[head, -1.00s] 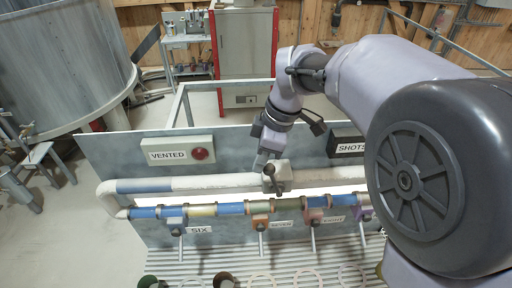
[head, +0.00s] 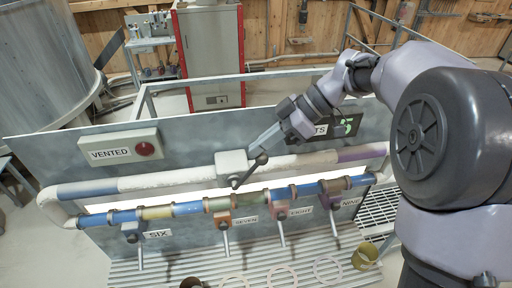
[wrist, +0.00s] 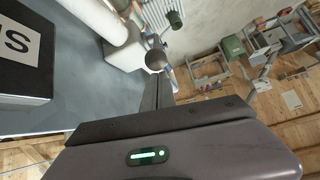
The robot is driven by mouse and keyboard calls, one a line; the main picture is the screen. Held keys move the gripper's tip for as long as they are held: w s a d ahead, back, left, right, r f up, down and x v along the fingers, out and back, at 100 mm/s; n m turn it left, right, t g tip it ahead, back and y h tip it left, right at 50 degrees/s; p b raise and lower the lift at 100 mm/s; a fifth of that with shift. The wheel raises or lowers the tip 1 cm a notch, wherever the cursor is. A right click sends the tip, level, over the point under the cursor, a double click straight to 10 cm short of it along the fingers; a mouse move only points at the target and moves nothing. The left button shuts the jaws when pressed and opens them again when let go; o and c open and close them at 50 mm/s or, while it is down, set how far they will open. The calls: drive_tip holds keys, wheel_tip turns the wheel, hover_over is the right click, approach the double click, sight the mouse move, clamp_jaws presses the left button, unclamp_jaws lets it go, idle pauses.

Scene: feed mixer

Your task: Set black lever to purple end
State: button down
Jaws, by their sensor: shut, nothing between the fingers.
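The black lever (head: 249,171) pivots on the front of a pale valve block (head: 233,160) on the thick white pipe. Its arm slants up and right from the pivot, with the round knob at the upper end. The pipe has a blue band (head: 88,188) on the left and a purple band (head: 360,153) on the right; the lever leans to the purple side. My gripper (head: 254,150) is shut and empty, its fingertips close to the knob from the upper right. In the wrist view the knob (wrist: 156,60) sits just beyond the fingertips (wrist: 158,78); I cannot tell whether they touch.
A VENTED box with a red button (head: 144,149) is on the panel at left. A black labelled box (head: 345,127) with a green mark is behind my arm. Below runs a coloured pipe with several small handled valves labelled SIX (head: 157,234) to NINE. A slatted rack lies in front.

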drive_tip(key=shift+d+f, duration=0.2)
drive_tip(key=shift+d, duration=0.05)
drive_tip(key=shift+f, duration=0.2)
drive_tip(key=shift+d+f+b, duration=0.25)
drive_tip(key=shift+f+b, duration=0.05)
drive_tip(key=a+r+p+v, duration=0.1)
drive_tip(key=v, duration=0.8)
drive_tip(key=shift+w+d+r, duration=0.15)
drive_tip(key=shift+w+r, duration=0.2)
drive_tip(key=shift+w, duration=0.05)
